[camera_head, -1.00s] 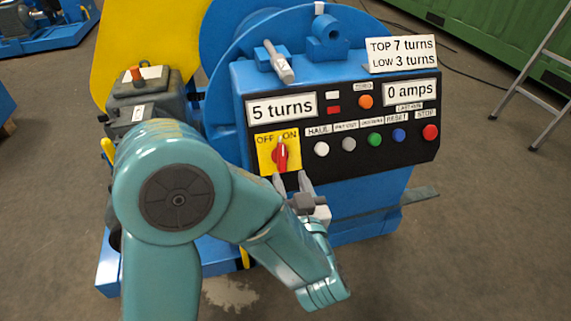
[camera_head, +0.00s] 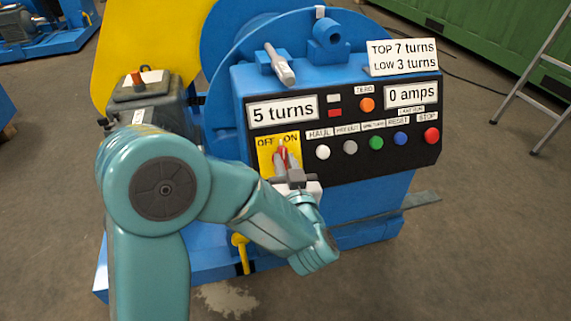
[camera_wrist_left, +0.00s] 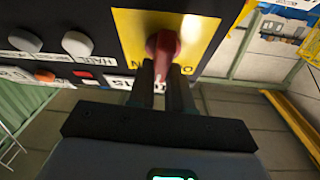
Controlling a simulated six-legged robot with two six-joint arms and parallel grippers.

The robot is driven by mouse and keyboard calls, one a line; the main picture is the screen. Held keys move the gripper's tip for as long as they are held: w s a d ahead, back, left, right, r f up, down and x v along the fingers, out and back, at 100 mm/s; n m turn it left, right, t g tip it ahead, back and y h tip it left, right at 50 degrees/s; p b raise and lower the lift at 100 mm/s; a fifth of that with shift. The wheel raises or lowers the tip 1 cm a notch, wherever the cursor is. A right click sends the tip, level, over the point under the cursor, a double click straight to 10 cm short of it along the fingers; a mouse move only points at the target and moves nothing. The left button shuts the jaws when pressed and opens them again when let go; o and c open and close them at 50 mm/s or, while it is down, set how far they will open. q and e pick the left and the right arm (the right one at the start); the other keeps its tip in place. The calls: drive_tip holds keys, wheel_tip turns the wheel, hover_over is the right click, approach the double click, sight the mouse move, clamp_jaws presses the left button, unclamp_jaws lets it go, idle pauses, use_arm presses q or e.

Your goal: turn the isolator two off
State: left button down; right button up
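A red rotary switch knob (camera_head: 284,153) sits on a yellow plate (camera_head: 264,150) marked OFF on the left and ON on the right. The knob also shows in the left wrist view (camera_wrist_left: 163,44). My left gripper (camera_head: 286,162) is at the knob, its two fingers on either side of the handle with only a narrow gap. It looks shut on the knob. The fingers hide part of the knob and the lower plate. In the left wrist view, the fingertips (camera_wrist_left: 161,75) meet the knob's near side. I see no number two on the plate. My right gripper is not in view.
The black panel (camera_head: 350,160) has a white button (camera_head: 322,152) just right of the plate, then grey, green, blue and red buttons. Displays read "5 turns" (camera_head: 283,110) and "0 amps" (camera_head: 411,96). A grey lever (camera_head: 283,68) stands above the panel.

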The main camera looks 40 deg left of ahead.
use_arm(q)
drive_tip(key=shift+n+g, duration=0.3)
drive_tip(key=shift+n, duration=0.1)
drive_tip(key=shift+f+n+y+b, duration=0.1)
drive_tip(key=shift+n+y+b, duration=0.3)
drive_tip(key=shift+n+b, duration=0.25)
drive_tip(key=n+g+b, duration=0.1)
drive_tip(key=n, duration=0.2)
drive_tip(key=shift+d+g+y, duration=0.1)
drive_tip(key=shift+g+y, duration=0.3)
drive_tip(key=shift+n+g+y+b, duration=0.2)
drive_tip(key=shift+n+g, duration=0.8)
drive_tip(key=shift+n, duration=1.1)
drive_tip(key=shift+n+g+y+b, duration=0.2)
drive_tip(key=shift+n+g, duration=0.8)
drive_tip(key=shift+n, duration=1.05)
drive_tip(key=c, duration=1)
unclamp_jaws()
drive_tip(key=shift+c, duration=0.2)
